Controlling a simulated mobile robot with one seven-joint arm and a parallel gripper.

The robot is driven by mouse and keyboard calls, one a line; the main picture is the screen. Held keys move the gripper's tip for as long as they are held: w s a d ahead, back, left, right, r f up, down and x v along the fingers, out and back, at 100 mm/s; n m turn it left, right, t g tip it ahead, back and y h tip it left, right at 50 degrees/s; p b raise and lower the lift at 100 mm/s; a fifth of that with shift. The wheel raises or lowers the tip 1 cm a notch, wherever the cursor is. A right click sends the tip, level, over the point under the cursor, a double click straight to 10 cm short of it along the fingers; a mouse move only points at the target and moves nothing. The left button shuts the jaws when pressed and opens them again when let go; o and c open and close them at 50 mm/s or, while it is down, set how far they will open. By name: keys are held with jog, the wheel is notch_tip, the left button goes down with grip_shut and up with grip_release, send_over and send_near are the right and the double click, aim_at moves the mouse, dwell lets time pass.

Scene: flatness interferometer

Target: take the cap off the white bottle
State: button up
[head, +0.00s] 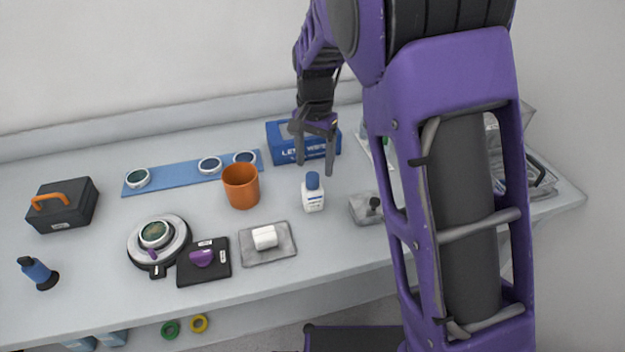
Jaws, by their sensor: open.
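The white bottle (313,198) stands upright on the bench, right of the orange cup.
An orange cup (241,187) stands left of the bottle. A grey tray (283,251) with a white roll lies in front. A grey block (365,209) is close on the right. A blue wipes box (283,148) stands behind. My arm hides the bench's right part.

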aim_at(312, 175)
jog(key=f, duration=0.4)
jog(key=shift+a+f, duration=0.2)
jog(key=shift+f, duration=0.15)
grip_shut()
